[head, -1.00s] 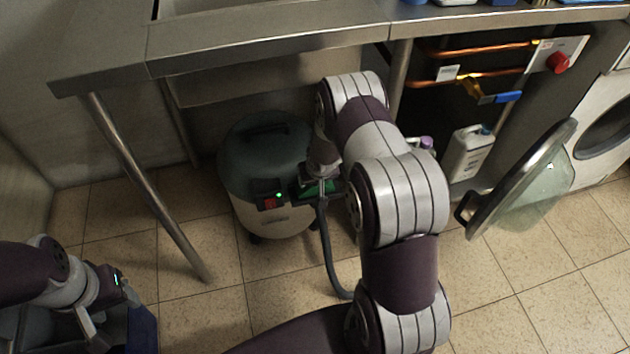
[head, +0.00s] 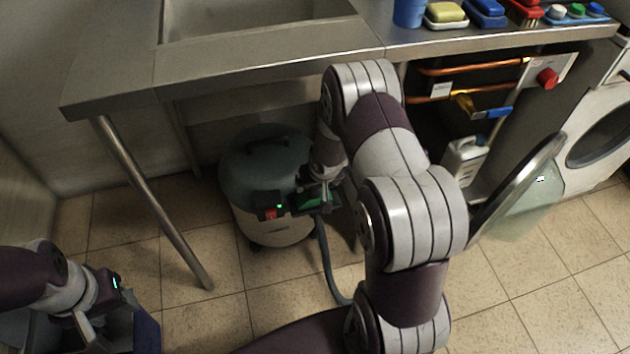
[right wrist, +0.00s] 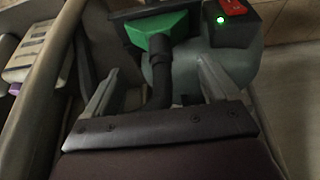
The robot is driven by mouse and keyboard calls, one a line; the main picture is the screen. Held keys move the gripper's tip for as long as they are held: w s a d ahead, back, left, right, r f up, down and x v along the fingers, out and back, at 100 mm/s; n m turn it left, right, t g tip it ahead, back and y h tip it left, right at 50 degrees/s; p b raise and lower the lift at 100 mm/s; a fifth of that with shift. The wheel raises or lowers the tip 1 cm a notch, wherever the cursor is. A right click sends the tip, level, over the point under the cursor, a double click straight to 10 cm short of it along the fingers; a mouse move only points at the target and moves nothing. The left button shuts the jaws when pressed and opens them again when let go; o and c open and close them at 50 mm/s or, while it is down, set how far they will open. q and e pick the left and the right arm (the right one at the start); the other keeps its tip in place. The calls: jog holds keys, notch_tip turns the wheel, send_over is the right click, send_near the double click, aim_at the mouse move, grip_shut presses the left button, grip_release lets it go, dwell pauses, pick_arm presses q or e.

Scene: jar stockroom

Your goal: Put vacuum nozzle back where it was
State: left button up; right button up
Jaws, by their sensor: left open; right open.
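The vacuum nozzle (head: 312,203), green and black, is at the right side of the vacuum cleaner (head: 268,232), beside its red switch and green light. In the right wrist view the green nozzle (right wrist: 160,32) is at the top, with its black neck running down between my fingers. My right gripper (right wrist: 158,72) is open, one finger on each side of the neck with gaps visible. In the head view my right gripper (head: 325,186) is partly hidden by its arm. Whether the nozzle is fully seated in a holder cannot be told. My left gripper (head: 103,325) is open at lower left, away from the vacuum.
The vacuum stands under a steel sink counter (head: 270,62), with a table leg (head: 155,205) to its left. The black hose (head: 328,268) hangs to the floor. A white jug (head: 464,160) and an open glass washer door (head: 525,195) are at right. Floor in front is tiled.

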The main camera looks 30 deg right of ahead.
jog(key=s+a+r+n+g, duration=0.1)
jog(key=s+a+r, duration=0.4)
jog(key=s+r, duration=0.3)
jog(key=s+a+r+n+g+y, duration=0.1)
jog(key=s+a+r+n+g, duration=0.1)
jog(key=s+a+r, duration=0.4)
jog(key=s+r, duration=0.3)
jog(key=shift+a+r+p, duration=0.15)
jog(key=shift+r+p, duration=0.05)
jog(key=shift+p, duration=0.1)
dwell(0.6)
